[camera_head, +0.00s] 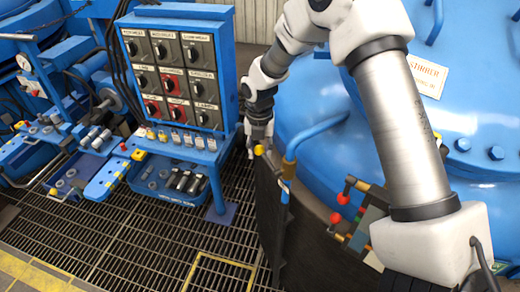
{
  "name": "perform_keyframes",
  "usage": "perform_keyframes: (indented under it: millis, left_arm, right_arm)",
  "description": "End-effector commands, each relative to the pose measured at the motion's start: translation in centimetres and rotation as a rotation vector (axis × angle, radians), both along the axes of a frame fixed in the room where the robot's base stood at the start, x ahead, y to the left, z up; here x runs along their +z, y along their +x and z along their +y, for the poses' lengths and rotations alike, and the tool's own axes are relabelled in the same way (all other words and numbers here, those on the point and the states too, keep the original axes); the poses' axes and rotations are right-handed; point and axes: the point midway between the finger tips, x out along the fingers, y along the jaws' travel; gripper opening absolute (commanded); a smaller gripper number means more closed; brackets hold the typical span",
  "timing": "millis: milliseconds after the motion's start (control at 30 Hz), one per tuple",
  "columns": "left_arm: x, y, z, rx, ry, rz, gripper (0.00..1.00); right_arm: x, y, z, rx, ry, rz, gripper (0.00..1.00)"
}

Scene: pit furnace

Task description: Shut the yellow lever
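A small yellow knob (259,150), which looks like the end of the yellow lever, shows right at the fingers of my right gripper (260,139). The lever's shaft is mostly hidden, so its angle is unclear. My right arm reaches in from the right and bends down to this spot, in front of the dark curved wall and beside a bent blue pipe (318,132). The fingers are small and dark, and I cannot tell whether they touch the knob or how far apart they are. My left gripper is out of view.
A blue control panel (228,70) with several labelled switches stands left of the gripper. Below it is a tool shelf (178,150). Red-knobbed levers (344,199) stand at the right near the large blue furnace body (300,100). The grated floor (150,245) is mostly clear.

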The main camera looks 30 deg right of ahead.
Motion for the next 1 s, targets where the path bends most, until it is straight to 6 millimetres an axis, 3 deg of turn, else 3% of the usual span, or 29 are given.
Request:
perform_keyframes:
  millis: [167,400,567,867,900,933,1000]
  left_arm:
    - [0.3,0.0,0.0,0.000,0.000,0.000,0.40]
    - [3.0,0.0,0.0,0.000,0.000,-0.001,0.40]
    - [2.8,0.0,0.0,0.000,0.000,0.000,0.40]
    - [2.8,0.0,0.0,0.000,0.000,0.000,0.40]
    - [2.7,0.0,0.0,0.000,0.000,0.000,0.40]
    - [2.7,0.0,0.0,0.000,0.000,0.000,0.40]
    - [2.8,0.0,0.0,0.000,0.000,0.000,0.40]
  right_arm:
    - [0.0,0.0,0.0,-0.003,-0.001,0.010,0.00]
    - [-1.5,0.1,-0.1,-0.004,-0.004,0.193,0.00]
    - [-2.6,0.0,0.0,-0.004,-0.004,0.295,0.00]
    - [-2.8,-0.2,0.0,-0.003,-0.001,0.311,0.00]
    - [-2.8,-0.2,0.0,-0.003,-0.001,0.311,0.45]
    - [-2.8,-0.2,0.0,-0.003,-0.001,0.311,0.56]
    - [-2.8,-0.1,0.0,-0.002,-0.002,0.310,0.57]
